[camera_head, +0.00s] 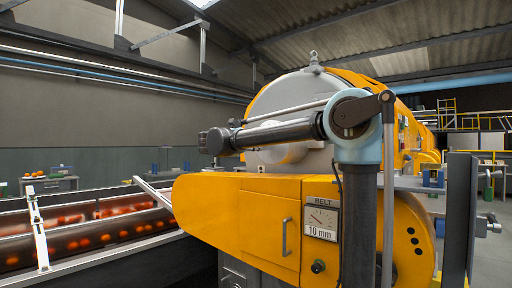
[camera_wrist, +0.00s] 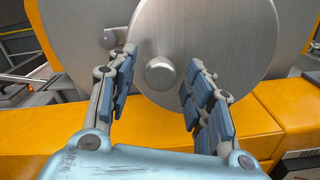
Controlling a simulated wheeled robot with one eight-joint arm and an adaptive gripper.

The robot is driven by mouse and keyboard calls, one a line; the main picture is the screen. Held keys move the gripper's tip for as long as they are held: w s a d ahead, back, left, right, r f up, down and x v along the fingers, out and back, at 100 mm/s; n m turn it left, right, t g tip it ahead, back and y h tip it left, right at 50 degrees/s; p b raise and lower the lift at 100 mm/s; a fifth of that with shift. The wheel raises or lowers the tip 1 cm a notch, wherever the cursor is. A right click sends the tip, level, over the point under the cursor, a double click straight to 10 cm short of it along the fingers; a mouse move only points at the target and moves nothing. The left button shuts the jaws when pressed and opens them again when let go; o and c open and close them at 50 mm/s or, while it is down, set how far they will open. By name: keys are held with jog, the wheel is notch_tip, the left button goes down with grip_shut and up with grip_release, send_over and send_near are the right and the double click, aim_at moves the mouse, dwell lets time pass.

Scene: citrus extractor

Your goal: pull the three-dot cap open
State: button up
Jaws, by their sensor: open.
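Three dark dots (camera_head: 413,241) mark the rounded orange end of the machine, right of the belt gauge, in the head view. In the wrist view a round steel cover (camera_wrist: 225,40) with a short central knob (camera_wrist: 160,73) faces me. No dots show on its visible part, so I cannot tell whether it is the three-dot cap. My gripper (camera_wrist: 158,75) is open, its two blue-padded fingers on either side of the knob in the picture, apart from it.
An orange housing (camera_head: 225,208) with a handled door lies below the drum. The belt gauge (camera_head: 321,221) reads about 10 mm on its label. A conveyor (camera_head: 80,240) carrying oranges runs at left. A grey post (camera_head: 459,215) stands at right.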

jog(key=shift+x, duration=1.15)
jog(key=shift+c, duration=0.2)
grip_shut()
jog(key=shift+a, duration=0.1)
